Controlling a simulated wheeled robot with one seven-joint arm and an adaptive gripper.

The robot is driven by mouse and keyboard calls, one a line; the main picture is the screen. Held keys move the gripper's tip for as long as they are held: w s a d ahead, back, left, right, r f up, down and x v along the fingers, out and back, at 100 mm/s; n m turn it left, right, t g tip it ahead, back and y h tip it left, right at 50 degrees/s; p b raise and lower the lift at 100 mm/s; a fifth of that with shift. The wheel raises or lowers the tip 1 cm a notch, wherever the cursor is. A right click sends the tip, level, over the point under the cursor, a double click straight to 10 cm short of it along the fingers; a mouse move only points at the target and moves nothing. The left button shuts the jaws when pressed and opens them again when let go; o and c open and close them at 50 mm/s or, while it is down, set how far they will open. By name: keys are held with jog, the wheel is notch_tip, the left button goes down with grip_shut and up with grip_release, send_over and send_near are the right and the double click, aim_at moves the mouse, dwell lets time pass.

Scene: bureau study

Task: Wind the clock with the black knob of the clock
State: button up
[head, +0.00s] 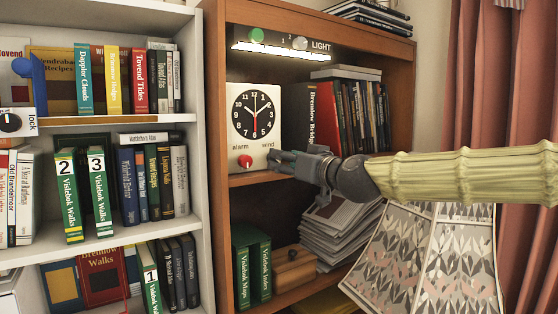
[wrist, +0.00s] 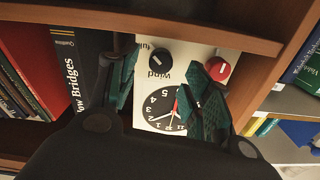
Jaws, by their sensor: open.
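The white clock (head: 253,118) stands on a shelf of the brown bookcase, with a round black dial and a red hand. Its red alarm knob (head: 245,161) shows at the lower left of its face. The black wind knob is hidden behind my gripper (head: 288,160) in the head view. In the wrist view the clock appears upside down, and the black knob (wrist: 161,55) shows between the two open fingers of my gripper (wrist: 162,72). The red knob (wrist: 217,68) is just beyond the right finger there. The gripper is empty, and I cannot tell whether it touches the clock.
Books (head: 350,112) stand close right of the clock. The shelf board (wrist: 150,22) runs close past the knobs in the wrist view. A lamp panel (head: 280,45) is above the clock. A patterned lampshade (head: 425,262) stands below my arm. A white bookcase (head: 202,150) is at left.

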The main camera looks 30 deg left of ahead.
jog(key=v, duration=0.7)
